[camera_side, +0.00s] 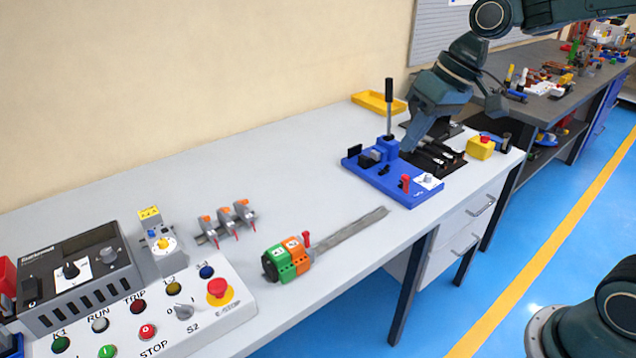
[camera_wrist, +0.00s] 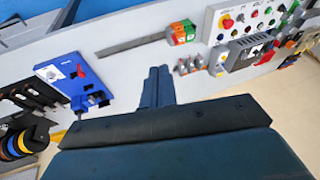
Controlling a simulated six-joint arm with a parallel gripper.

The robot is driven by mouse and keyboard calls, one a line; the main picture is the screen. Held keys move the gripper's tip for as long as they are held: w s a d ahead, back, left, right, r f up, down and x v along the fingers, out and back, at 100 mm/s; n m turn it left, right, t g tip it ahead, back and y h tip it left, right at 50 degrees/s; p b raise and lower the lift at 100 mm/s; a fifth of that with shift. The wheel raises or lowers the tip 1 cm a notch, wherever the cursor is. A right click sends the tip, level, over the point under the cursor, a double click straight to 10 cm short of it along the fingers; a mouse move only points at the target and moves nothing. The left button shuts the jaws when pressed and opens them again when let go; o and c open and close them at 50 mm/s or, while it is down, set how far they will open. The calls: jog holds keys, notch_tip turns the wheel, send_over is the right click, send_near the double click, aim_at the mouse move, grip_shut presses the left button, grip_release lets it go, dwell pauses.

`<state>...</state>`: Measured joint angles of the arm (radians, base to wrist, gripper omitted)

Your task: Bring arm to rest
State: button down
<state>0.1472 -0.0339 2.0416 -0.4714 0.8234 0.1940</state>
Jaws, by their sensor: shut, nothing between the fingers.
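My gripper (camera_side: 409,147) is shut and empty, its dark fingers pointing down from the dark teal wrist. In the side view its tips overlap the area just behind the right part of the blue bender base (camera_side: 408,190); their exact height is hard to tell. The bender's upright black-handled lever (camera_side: 388,95) stands left of my gripper. In the wrist view my closed fingers (camera_wrist: 157,84) point over the bare bench, with the blue bender (camera_wrist: 68,78) to their left and apart from them.
A black tool mat (camera_side: 452,166) and a yellow box with a red button (camera_side: 481,148) lie right of the bender. A yellow tray (camera_side: 379,102) is behind it. A flat metal bar (camera_side: 348,232), orange and green blocks (camera_side: 287,260) and a control panel (camera_side: 165,317) are left. The bench's middle is clear.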

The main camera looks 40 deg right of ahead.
jog(key=s+d+t+h, duration=0.2)
jog(key=s+d+h, duration=0.1)
jog(key=s, duration=1.5)
jog(key=shift+s+d+r+m, duration=0.2)
jog(key=shift+s+d+m, duration=0.1)
jog(key=shift+d, duration=0.05)
jog(key=shift+w, duration=0.1)
dwell(0.7)
